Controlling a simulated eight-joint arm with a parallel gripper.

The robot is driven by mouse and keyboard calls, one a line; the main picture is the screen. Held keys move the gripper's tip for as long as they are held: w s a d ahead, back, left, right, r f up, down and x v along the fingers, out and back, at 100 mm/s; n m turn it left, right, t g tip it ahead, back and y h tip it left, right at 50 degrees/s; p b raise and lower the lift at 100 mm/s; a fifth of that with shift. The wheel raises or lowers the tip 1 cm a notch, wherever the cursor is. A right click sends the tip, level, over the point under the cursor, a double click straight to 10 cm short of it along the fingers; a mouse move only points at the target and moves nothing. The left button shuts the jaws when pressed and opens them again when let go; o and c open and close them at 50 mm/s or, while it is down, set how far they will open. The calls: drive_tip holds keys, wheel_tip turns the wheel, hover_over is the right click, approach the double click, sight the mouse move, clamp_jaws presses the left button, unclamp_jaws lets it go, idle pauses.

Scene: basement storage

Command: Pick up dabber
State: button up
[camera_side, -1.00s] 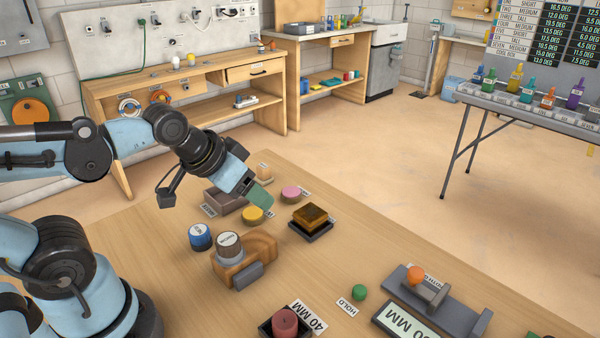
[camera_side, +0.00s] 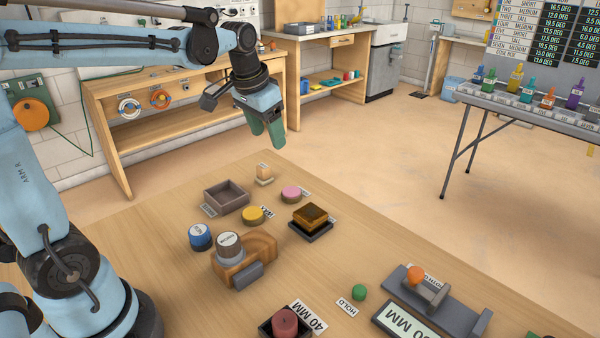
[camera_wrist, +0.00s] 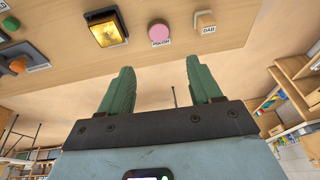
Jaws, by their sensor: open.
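The dabber, a small pale wooden piece (camera_side: 264,173), stands near the far edge of the wooden table. In the wrist view it (camera_wrist: 206,19) shows at the top right, with a tag reading DAB on it. My gripper (camera_side: 266,138), with green fingers, is above and beyond the dabber in the side view, pointing down, clear of it. In the wrist view my gripper (camera_wrist: 160,72) is open, with nothing between its fingers.
Close to the dabber are an empty grey-brown tray (camera_side: 227,204), a pink disc (camera_side: 291,193) and a yellow disc (camera_side: 253,215). An amber block (camera_side: 310,215) sits on a dark base. A wooden holder (camera_side: 262,247) stands nearer. The table's far edge lies just behind the dabber.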

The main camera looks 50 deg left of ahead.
drive_tip(key=w+a+f+g, duration=0.2)
drive_tip(key=w+a, duration=0.3)
drive_tip(key=a, duration=0.1)
drive_tip(key=g, duration=0.1)
hover_over(263, 165)
wheel_tip(263, 165, down, 3)
drive_tip(key=shift+h, duration=0.4)
wheel_tip(263, 165, down, 12)
drive_tip(key=shift+d+f, duration=0.1)
drive_tip(key=shift+f, duration=0.1)
drive_tip(key=shift+c, duration=0.2)
drive_tip(key=c, duration=1.1)
drive_tip(key=shift+r, duration=0.15)
